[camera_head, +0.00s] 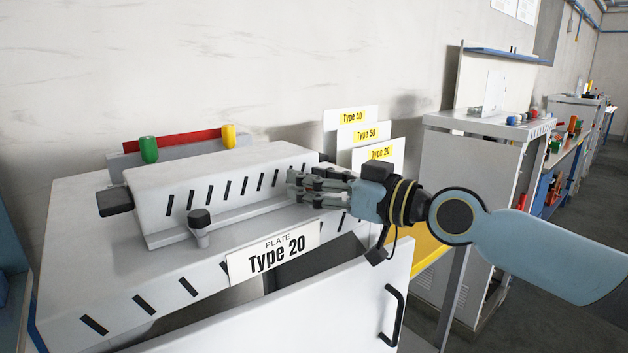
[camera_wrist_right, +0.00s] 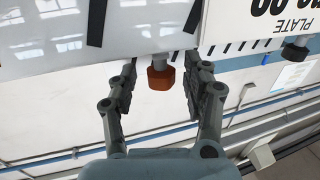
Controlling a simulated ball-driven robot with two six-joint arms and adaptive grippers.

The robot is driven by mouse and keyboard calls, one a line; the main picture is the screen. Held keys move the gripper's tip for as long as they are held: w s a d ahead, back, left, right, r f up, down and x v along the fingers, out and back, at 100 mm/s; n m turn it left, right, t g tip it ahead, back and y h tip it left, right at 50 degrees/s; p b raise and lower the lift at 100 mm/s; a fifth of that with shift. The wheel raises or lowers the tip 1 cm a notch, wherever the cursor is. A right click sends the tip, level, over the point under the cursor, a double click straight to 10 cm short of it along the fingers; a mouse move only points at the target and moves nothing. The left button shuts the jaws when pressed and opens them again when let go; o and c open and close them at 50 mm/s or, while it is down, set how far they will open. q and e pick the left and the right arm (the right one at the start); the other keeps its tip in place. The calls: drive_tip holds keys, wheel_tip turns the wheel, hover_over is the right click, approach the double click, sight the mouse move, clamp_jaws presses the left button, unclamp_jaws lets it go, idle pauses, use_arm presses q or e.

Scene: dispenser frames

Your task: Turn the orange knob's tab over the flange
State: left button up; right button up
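The orange knob (camera_wrist_right: 160,77) shows in the wrist view, hanging on a short grey stem below a glossy white surface with black slots. My right gripper (camera_wrist_right: 160,85) is open, with one finger on each side of the knob and a visible gap to both. In the head view my right gripper (camera_head: 294,186) reaches in from the right to the right end of the raised white housing (camera_head: 190,180). The orange knob is hidden there. I cannot tell which part is the flange or which way the tab points. My left gripper is not in view.
A black-capped knob (camera_head: 200,219) stands at the housing's front. A "Type 20" plate (camera_head: 273,252) is at the front edge, above an open white drawer (camera_head: 300,305). Green (camera_head: 148,150) and yellow (camera_head: 229,136) knobs are behind. Type cards (camera_head: 352,135) stand behind my right arm.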

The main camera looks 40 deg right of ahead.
drive_tip(key=shift+w, duration=0.1)
drive_tip(key=shift+r, duration=5)
